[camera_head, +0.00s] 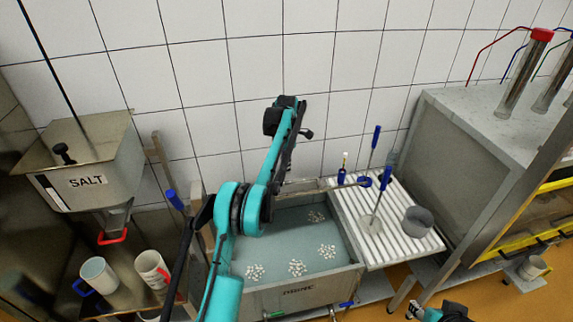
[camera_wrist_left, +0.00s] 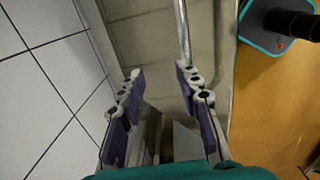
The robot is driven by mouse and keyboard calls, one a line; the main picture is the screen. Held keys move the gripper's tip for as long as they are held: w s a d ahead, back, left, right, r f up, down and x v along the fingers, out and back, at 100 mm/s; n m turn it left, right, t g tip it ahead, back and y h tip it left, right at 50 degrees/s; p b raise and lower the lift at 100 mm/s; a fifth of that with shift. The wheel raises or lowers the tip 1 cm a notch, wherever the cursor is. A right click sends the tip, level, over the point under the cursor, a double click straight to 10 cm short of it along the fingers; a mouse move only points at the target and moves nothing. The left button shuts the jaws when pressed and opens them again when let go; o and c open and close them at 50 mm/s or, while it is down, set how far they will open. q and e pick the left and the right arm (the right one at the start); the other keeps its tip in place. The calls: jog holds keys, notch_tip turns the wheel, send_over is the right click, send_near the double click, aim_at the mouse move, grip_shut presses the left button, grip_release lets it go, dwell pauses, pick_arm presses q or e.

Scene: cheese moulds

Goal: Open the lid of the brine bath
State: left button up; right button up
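A metal basin (camera_head: 348,275) stands in the middle of the head view, holding pale blue-green liquid with several clumps of white bits. Its front label is too blurred to read, so I cannot tell if it is the brine bath. I cannot make out a lid for certain. My left arm crosses in front of the basin and reaches up towards the wall. In the left wrist view my left gripper (camera_wrist_left: 158,72) is open, its purple-padded fingers apart with nothing held. A thin metal rod (camera_wrist_left: 183,30) shows beyond the fingers. My right gripper (camera_head: 428,313) is partly visible at the bottom edge; its fingers are unclear.
A ribbed draining board (camera_head: 405,247) with a grey pot (camera_head: 417,221) and blue-handled tools adjoins the basin's right. A salt hopper (camera_head: 95,160) and mugs (camera_head: 152,268) stand left. A metal cabinet (camera_head: 470,150) is at right. The tiled wall stands close behind.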

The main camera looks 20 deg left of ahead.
jog(key=shift+r, duration=0.5)
jog(key=shift+r+p, duration=0.1)
jog(key=shift+p, duration=0.25)
